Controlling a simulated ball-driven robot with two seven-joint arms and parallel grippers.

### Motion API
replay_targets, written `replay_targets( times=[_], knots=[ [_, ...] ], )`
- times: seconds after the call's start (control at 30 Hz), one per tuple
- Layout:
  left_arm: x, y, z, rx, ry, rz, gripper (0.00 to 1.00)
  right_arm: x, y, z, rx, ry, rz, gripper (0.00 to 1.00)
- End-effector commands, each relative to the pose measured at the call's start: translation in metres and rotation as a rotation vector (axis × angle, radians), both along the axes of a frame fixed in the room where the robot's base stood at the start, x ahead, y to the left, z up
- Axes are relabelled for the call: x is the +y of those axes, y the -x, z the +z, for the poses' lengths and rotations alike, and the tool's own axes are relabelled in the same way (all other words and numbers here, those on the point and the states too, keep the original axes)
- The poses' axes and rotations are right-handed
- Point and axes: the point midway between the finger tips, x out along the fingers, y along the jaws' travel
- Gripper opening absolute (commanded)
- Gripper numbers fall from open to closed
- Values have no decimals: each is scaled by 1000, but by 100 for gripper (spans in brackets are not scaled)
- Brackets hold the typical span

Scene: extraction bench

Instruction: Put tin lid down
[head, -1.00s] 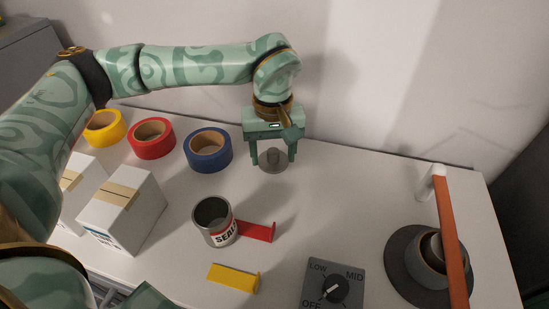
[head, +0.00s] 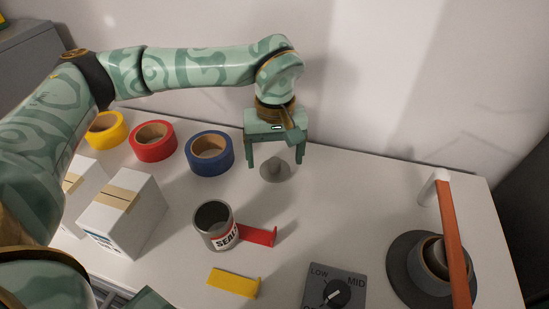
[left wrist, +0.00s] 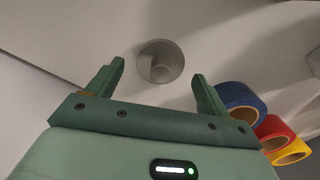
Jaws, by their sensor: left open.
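The open grey tin (head: 213,218) with a "SEAL" label stands upright nearer the front. My right gripper is not in view.
Yellow (head: 107,130), red (head: 153,141) and blue (head: 209,154) tape rolls stand at the back left. White boxes (head: 126,215) are at the left. Red (head: 258,235) and yellow (head: 233,282) pieces, a dial box (head: 335,290) and an orange bar (head: 452,240) lie frontward. The bench right of the lid is clear.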

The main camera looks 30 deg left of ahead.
Motion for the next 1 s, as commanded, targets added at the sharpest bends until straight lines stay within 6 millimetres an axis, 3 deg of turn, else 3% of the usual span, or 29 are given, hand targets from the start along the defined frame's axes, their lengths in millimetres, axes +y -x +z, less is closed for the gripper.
replay_targets(
  times=[0.03, 0.2, 0.4, 0.6, 1.0],
  knots=[
    [0, -1, 18, -9, 0, 0, 80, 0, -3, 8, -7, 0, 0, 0],
    [1, -1, 61, -9, 0, 0, 80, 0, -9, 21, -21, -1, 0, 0],
    [1, -2, 94, -6, -1, 0, 80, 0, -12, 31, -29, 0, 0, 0],
    [1, -2, 104, -3, 0, -1, 80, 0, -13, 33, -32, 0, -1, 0],
    [1, -2, 103, -1, 0, -1, 80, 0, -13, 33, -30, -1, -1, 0]
  ],
)
